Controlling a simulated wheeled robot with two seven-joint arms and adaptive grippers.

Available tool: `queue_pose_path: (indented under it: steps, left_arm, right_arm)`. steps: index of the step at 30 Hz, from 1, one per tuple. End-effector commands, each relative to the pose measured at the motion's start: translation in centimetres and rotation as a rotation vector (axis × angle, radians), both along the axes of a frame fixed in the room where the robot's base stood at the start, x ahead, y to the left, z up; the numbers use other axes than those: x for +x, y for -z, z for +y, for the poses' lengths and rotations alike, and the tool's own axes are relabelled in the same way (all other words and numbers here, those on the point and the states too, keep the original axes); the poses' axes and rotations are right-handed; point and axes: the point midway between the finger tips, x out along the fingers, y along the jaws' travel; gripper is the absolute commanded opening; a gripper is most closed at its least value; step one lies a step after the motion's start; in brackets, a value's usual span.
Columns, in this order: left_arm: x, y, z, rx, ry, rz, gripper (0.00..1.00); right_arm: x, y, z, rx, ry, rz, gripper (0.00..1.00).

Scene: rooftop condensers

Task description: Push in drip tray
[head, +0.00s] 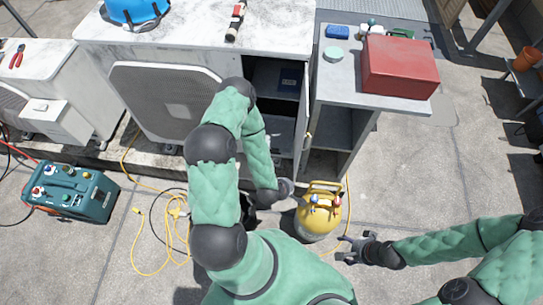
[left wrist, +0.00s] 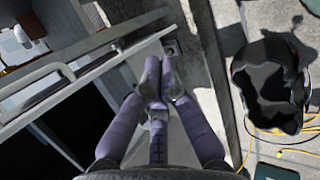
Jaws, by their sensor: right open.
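The condenser (head: 165,100) has an open bay on its right side, with a grey flat piece (head: 280,135) low inside that may be the drip tray; I cannot tell for sure. My left gripper (head: 283,188) is in front of this bay, below the open door edge. In the left wrist view its fingers (left wrist: 158,92) converge with the tips close together and nothing visible between them. A pale grey flat surface (left wrist: 128,78) lies behind the fingers; whether they touch it is unclear. My right gripper (head: 354,248) is open and empty over the paving, right of the yellow cylinder.
A yellow cylinder (head: 318,217) stands close to my left gripper. A grey cart (head: 335,100) carrying a red toolbox (head: 399,66) stands right of the bay. A black open container (left wrist: 268,85) and yellow hose lie nearby. A teal machine (head: 70,193) is at left.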

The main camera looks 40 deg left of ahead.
Motion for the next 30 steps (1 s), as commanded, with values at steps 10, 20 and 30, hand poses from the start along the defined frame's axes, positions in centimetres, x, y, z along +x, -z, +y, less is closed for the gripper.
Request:
queue_pose_path:
  steps: [10,20,30]
  left_arm:
    - [-0.7,0.8,6.5,-0.353,-0.77,-0.286,0.0]
    - [-2.7,0.0,10.1,-0.661,-1.188,-0.552,0.0]
    - [-1.2,1.0,11.4,-0.704,-1.228,-0.589,0.0]
  right_arm:
    - [0.0,0.2,0.0,0.0,0.0,0.0,0.69]
    - [0.0,0.3,0.0,0.0,0.0,0.0,0.69]
    - [0.0,1.2,0.0,0.0,0.0,0.0,0.69]
